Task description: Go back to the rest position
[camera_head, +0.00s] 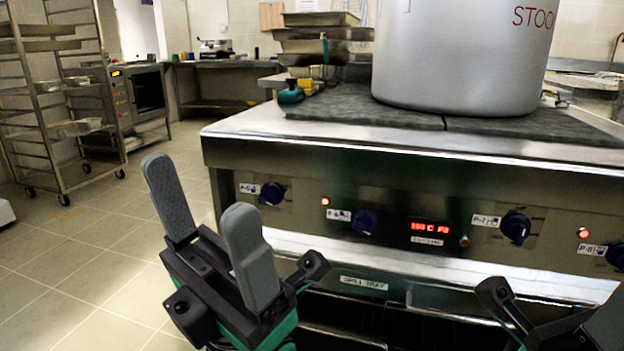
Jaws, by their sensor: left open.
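My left gripper (208,222) is in the lower left of the head view, in front of the stove's left front corner. Its two grey fingers stand apart and point up, with nothing between them. Part of my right gripper (606,322) shows at the bottom right edge. Only a piece of it is in the frame, so its jaw opening cannot be seen. A large metal stockpot (458,55) with red lettering stands on the dark stove top, apart from both grippers. Its top is cut off by the frame.
The stove front (400,195) has several dark blue knobs, red lights and a lit red display (429,228). Stacked trays (318,40) stand at the back left of the stove. A wheeled rack (60,100) and an oven (138,95) stand at the left. The tiled floor between is clear.

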